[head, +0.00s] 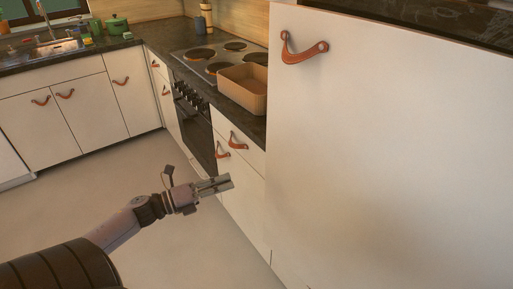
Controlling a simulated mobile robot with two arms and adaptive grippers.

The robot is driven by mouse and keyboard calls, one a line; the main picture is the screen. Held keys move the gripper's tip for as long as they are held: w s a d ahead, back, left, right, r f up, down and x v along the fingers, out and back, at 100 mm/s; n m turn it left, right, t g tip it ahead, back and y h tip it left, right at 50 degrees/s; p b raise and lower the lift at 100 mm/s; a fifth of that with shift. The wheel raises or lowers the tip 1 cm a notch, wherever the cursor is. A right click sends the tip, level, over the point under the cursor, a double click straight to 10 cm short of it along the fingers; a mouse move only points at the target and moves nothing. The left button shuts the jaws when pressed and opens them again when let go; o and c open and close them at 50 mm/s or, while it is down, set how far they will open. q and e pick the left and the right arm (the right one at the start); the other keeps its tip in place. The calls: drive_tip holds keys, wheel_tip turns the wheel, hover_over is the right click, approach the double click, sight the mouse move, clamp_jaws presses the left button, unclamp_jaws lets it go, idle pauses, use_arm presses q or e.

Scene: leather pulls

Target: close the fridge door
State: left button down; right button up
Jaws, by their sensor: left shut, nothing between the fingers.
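The fridge door (390,150) is a large plain white panel that fills the right side of the head view. A brown leather pull (303,49) hangs near its upper left corner. I cannot tell from this view whether the door stands open or is flush. My left gripper (224,182) is shut and empty. It appears left of the door, in front of the lower cabinets, and does not appear to touch anything. My right gripper is not in view.
A counter with a stove (215,56) and a tan box (243,89) runs along the back. An oven (193,122) and white cabinets with leather pulls are below. A green pot (117,25) and sink stand at the back left. The floor (90,200) at left is clear.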

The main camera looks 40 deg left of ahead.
use_arm(q)
wheel_tip(320, 180, up, 4)
drive_tip(key=s+d+m+t+y+p, duration=0.1)
drive_tip(key=s+d+m+y+p, duration=0.15)
drive_tip(key=m+p, duration=0.35)
drive_tip(key=m+y+p, duration=0.2)
drive_tip(key=m+p, duration=0.1)
drive_tip(key=p, duration=0.2)
approach(271, 154)
drive_tip(key=x, duration=0.5)
drive_tip(key=shift+w+d, duration=0.1)
drive_tip(key=shift+w, duration=0.25)
drive_tip(key=shift+w+d+f, duration=0.1)
drive_tip(key=shift+w+d, duration=0.05)
drive_tip(key=shift+w, duration=0.5)
